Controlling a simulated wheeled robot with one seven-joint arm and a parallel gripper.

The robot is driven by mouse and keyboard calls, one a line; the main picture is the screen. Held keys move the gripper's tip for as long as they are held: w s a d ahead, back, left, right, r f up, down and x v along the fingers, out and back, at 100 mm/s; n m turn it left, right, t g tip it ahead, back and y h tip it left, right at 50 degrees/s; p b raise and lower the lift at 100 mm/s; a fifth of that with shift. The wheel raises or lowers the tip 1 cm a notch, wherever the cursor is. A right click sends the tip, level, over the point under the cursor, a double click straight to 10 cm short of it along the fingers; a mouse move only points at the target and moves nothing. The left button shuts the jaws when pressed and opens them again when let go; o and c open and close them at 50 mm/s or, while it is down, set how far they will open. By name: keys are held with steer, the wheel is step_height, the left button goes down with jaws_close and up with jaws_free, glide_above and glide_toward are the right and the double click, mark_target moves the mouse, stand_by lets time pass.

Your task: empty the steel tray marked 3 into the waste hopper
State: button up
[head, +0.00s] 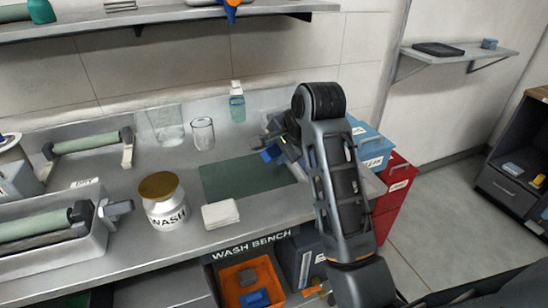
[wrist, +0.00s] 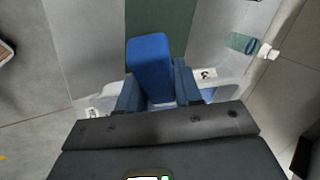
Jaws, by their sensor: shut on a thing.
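My gripper (wrist: 157,90) is shut on a blue grip piece (wrist: 150,62) in the wrist view. The pale steel tray (wrist: 232,87) with a tag marked 3 shows close around the fingers, mostly hidden by them and the wrist. Its contents cannot be seen. In the head view my gripper (head: 276,150) is above the right part of the bench, by the green mat, and the arm hides most of the tray. A blue bin (head: 372,150) and a red bin (head: 397,185) stand off the bench's right end; their labels are too small to read, so I cannot tell which is the waste hopper.
The wash bench (head: 180,255) holds a WASH jar (head: 168,212), a white pad stack (head: 220,214), a glass beaker (head: 203,134) and a teal-green bottle (head: 237,105). The green mat (head: 240,178) is bare.

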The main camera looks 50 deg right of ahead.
steer(key=shift+s+d+r+m+t+y+b, duration=0.25)
steer(key=shift+s+r+t+b, duration=0.25)
steer(key=shift+s+r+t, duration=0.5)
steer(key=shift+s+d+r+m+t+y+b, duration=0.15)
steer(key=shift+s+d+r+t+b, duration=0.4)
steer(key=shift+s+t, duration=0.6)
steer(key=shift+a+r, duration=0.1)
steer(key=shift+a, duration=0.1)
